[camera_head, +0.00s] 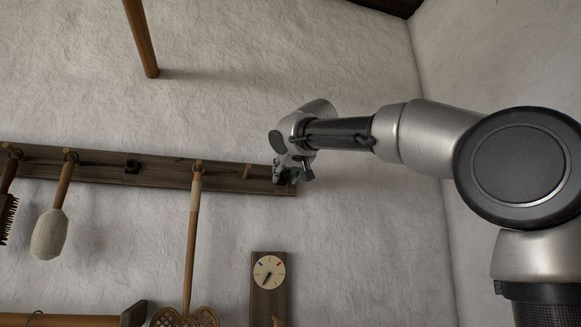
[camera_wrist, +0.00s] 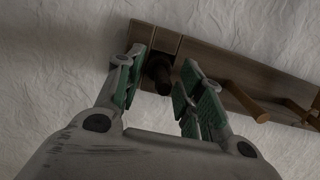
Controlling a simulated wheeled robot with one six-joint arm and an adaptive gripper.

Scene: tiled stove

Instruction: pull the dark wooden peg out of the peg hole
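The dark wooden peg (camera_wrist: 158,70) sticks out of the wooden wall rail (camera_wrist: 225,72) near the rail's end in the wrist view. My gripper (camera_wrist: 162,64) is open, with its green-padded fingers on either side of the peg and gaps visible beside it. The peg's hole is hidden behind the peg. In the head view my gripper (camera_head: 287,172) is at the right end of the rail (camera_head: 225,179), and I cannot make out the dark peg apart from the gripper there.
A light peg (camera_head: 247,171) stands left of my gripper. A carpet beater (camera_head: 190,245), a cloth-headed tool (camera_head: 50,230) and a brush (camera_head: 7,215) hang further left. A dial board (camera_head: 268,300) is below. A wooden pole (camera_head: 141,38) is above. The wall at right is bare.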

